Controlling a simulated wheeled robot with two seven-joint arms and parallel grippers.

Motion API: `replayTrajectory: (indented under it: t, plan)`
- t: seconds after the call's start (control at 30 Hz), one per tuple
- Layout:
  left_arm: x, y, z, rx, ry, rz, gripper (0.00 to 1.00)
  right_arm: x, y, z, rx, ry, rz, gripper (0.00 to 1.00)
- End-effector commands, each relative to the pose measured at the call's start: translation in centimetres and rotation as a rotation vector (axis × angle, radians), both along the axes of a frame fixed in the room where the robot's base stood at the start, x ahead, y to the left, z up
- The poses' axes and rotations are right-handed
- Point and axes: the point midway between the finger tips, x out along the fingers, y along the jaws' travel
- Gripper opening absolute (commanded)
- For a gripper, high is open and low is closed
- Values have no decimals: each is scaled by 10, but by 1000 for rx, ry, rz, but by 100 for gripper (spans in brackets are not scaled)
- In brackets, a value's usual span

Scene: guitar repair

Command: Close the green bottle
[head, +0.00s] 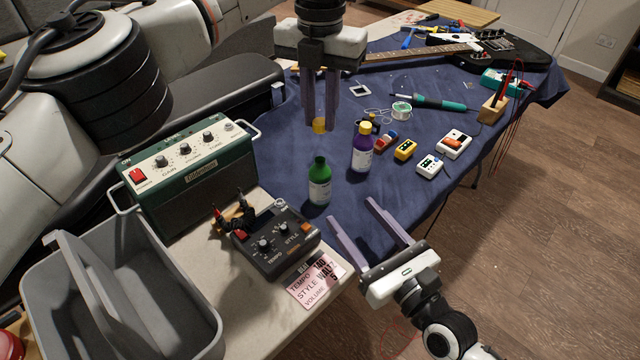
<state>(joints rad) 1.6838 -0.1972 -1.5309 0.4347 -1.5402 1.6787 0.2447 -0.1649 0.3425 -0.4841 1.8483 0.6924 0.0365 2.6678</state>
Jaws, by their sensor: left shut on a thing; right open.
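The green bottle (319,182) stands upright on the blue cloth near its left front edge. Its neck top is green, with no yellow cap on it. My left gripper (320,124) points down behind the bottle, shut on a small yellow cap (319,126) at its fingertips. The cap appears above and behind the bottle in the picture, apart from it. My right gripper (352,212) is open and empty, its fingers pointing up-left toward the area just right of the green bottle.
A purple bottle (362,148) with a yellow cap stands close right of the green one. Small pedals, including a yellow one (405,150), lie further right. A drum machine (276,241), green amplifier (189,175) and grey bin (120,290) are at left.

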Motion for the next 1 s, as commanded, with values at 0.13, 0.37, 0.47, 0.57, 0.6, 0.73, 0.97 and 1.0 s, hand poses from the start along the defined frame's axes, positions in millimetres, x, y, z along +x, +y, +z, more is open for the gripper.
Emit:
replayTrajectory:
  t: [0.13, 0.37, 0.47, 0.57, 0.6, 0.73, 0.97, 1.0]
  plan:
    - [0, 0, 0, 0, 0, 0, 0, 22, 13, 2, 3, -3, 0, 58]
    - [0, 0, 0, 0, 0, 0, 0, 61, 35, 1, 1, -2, 0, 58]
    - [0, 0, 0, 0, 0, 0, 0, 75, 44, 2, 1, -2, 1, 58]
    - [0, 0, 0, 0, 0, 0, 0, 85, 49, 1, 2, -1, 0, 58]
    - [0, 0, 0, 0, 0, 0, 0, 88, 51, 1, 3, -1, 0, 58]
    - [0, 0, 0, 0, 0, 0, 0, 94, 55, 1, 1, -2, 0, 58]
    - [0, 0, 0, 0, 0, 0, 0, 95, 56, 1, 1, 0, 1, 58]
    - [0, 0, 0, 0, 0, 0, 0, 95, 56, 1, 1, 0, 1, 58]
